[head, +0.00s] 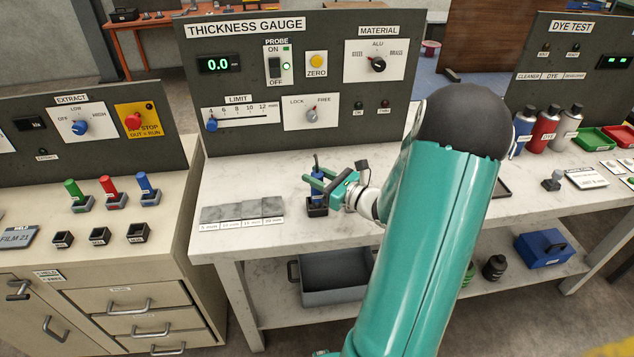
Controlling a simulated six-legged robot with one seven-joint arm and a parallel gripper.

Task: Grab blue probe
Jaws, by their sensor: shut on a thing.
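The blue probe (316,200) stands upright in a small black holder (317,211) on the white marble-look bench below the thickness gauge panel. A thin dark stem rises from its top. My gripper (315,181) reaches in from the right, with its green fingers around the upper part of the probe. It is shut on the probe, and the fingers hide part of it. The probe's lower end is hidden in the holder.
Grey test blocks (243,210) lie left of the holder. The gauge panel (300,80) stands upright behind the bench. A second bench on the left holds green, red and blue handled tools (110,190). A grey bin (335,275) sits on the shelf below.

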